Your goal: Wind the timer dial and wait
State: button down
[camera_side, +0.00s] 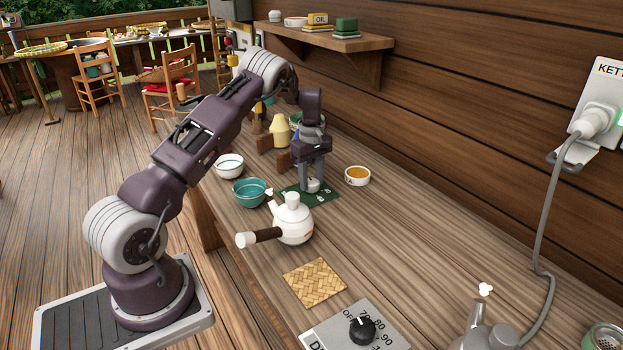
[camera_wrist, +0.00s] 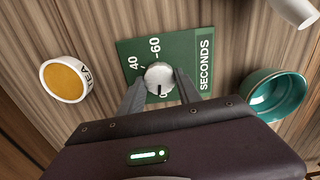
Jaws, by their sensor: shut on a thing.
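The timer dial (camera_wrist: 159,78) is a round light knob with a dark pointer mark on a green plate (camera_wrist: 190,50) lettered SECONDS, with 40 and 60 printed around it. In the wrist view the pointer mark is at the dial's lower side, toward my gripper. My gripper (camera_wrist: 158,88) has one finger on each side of the dial and is shut on it. In the side view the dial (camera_side: 313,185) shows below my fingers, and the green plate (camera_side: 325,196) lies on the wooden counter.
A white teapot (camera_side: 293,222) with a brown handle stands close in front of the plate. A teal bowl (camera_side: 249,192), a white bowl (camera_side: 229,165) and a tea cup (camera_side: 357,176) are nearby. A woven mat (camera_side: 315,282) and a black-knobbed panel (camera_side: 362,330) lie nearer the camera.

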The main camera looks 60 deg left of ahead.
aim_at(312, 181)
jog(key=m, duration=0.5)
jog(key=shift+m, duration=2.5)
jog(key=shift+w, duration=0.1)
jog(key=c, duration=0.8)
grip_release()
jog(key=shift+c, duration=0.2)
notch_tip(312, 181, up, 7)
jog(key=shift+r, duration=0.1)
